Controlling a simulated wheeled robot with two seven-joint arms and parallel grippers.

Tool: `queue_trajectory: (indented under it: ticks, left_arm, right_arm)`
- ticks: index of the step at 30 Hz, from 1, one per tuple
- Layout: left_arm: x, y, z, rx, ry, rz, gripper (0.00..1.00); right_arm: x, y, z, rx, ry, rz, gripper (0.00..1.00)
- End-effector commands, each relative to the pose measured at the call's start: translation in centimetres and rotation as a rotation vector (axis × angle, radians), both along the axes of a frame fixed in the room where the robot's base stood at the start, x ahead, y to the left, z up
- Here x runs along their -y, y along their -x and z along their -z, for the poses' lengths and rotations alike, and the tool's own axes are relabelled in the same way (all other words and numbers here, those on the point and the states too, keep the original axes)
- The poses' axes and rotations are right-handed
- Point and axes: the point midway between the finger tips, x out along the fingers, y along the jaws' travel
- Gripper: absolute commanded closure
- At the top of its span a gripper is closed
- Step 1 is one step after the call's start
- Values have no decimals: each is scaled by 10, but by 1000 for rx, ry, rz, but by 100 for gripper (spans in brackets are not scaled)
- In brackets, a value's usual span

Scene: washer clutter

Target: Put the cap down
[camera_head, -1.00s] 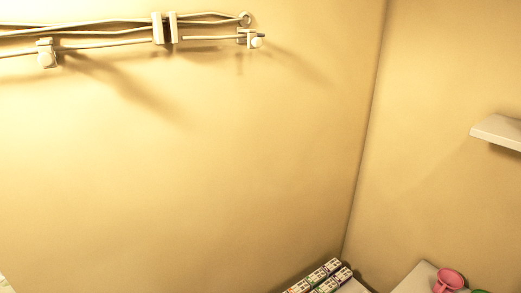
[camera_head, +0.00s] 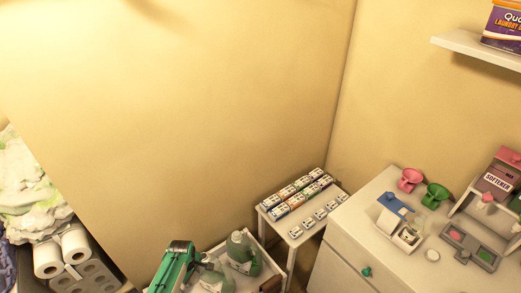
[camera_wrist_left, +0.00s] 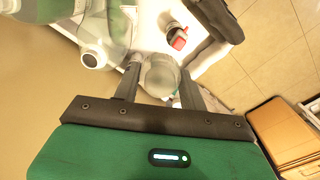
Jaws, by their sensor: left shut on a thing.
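My left gripper (camera_head: 195,258) is the green one at the bottom of the head view. In the left wrist view, its two dark fingers (camera_wrist_left: 160,68) are shut on a pale grey, translucent round cap (camera_wrist_left: 161,78). A translucent bottle (camera_wrist_left: 112,32) with a green label is close beyond the fingers at upper left, with a round neck facing the camera. In the head view, translucent bottles (camera_head: 241,248) stand beside the gripper in a white tray or cart. The cap cannot be made out clearly there. My right gripper is not in view.
A white table (camera_head: 302,236) holds rows of small boxes. A white cabinet (camera_head: 350,222) at right carries pink (camera_head: 411,178) and green (camera_head: 435,194) scoops and several containers. Toilet rolls (camera_head: 75,244) are at lower left. A small red item (camera_wrist_left: 178,39) lies on white in the wrist view.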

Motion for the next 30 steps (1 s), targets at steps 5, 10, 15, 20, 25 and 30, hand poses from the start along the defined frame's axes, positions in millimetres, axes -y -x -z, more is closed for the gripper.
queue_trajectory:
  ticks: [5, 10, 15, 20, 25, 30]
  left_arm:
    - [-9, -27, -22, 3, -3, 18, 81]
    - [-16, -57, -53, 3, -3, 50, 81]
    - [-19, -95, -104, 8, -7, 115, 81]
    - [-8, -124, -180, 9, -11, 262, 81]
    - [15, -115, -238, 2, -10, 442, 81]
    - [35, -86, -274, -1, -11, 619, 81]
  right_arm:
    - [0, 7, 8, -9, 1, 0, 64]
    - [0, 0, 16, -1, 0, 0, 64]
    - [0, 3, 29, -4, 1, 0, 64]
    - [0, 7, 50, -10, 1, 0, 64]
    - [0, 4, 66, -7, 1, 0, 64]
    - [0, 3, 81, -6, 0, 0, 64]
